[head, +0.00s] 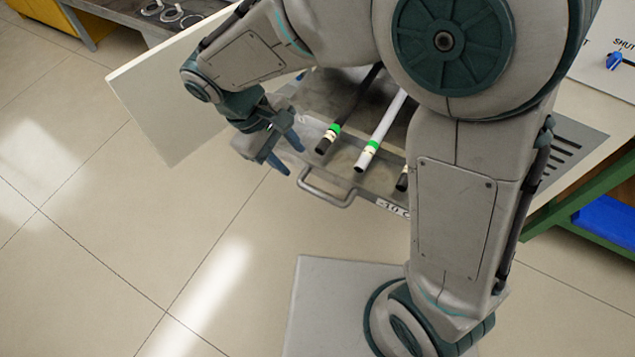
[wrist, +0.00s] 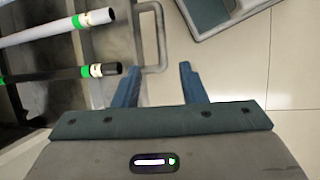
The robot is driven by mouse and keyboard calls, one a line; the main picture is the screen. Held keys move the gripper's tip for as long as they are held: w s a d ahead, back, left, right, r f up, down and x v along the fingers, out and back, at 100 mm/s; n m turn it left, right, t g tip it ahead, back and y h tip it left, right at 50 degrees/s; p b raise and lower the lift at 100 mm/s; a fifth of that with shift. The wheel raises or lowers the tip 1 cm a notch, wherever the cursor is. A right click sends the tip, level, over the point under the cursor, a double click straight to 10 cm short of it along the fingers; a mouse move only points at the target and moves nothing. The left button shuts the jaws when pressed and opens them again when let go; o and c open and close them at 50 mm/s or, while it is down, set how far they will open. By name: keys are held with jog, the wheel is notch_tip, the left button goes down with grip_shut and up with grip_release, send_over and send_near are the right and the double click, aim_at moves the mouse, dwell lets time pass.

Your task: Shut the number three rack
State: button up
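A grey metal rack (head: 345,165) is pulled out from the white cabinet, with rod blanks lying on it. Its label reads something like "-10 C" and is partly hidden by my arm; I see no number three. The rack's bar handle (head: 328,197) sticks out from its front edge; in the wrist view the handle (wrist: 163,40) lies just beyond my fingertips. My gripper (head: 290,156) is open and empty, to the left of the handle. Its two spread fingers show in the wrist view (wrist: 159,68), with nothing between them.
A black rod (head: 353,105) and a white rod (head: 385,128) with green bands lie on the rack. A white door panel (head: 165,105) stands open at left. A blue knob (head: 614,60) sits by a "SHUT" marking at right.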

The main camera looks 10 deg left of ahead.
aim_at(320, 193)
jog(key=b+x, duration=0.5)
jog(key=x, duration=0.8)
jog(key=shift+f, duration=0.4)
grip_shut()
